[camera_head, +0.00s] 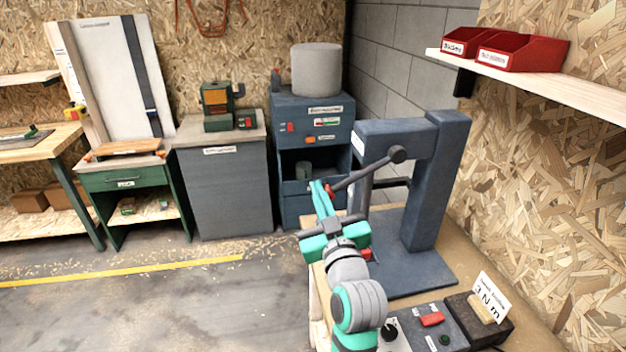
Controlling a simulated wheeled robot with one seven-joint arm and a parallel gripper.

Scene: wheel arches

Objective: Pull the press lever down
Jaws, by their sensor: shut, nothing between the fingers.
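A dark blue press (425,190) stands on the bench at the right. Its grey lever (365,171) slopes from a round dark knob (397,154) at the upper right down to a small red end (329,191) at the lower left. My gripper (316,187) is teal and grey, shut and empty. Its fingertips are at the left of the lever's red end and overlap or nearly overlap it in the picture; I cannot tell whether they touch. My arm hides part of the press base and bench.
A control box (431,319) with red and green buttons and a dark block with a "3 N m" card (492,298) are at the front right. A shelf with red bins (522,53) juts out at upper right. Cabinets stand behind; the floor at left is open.

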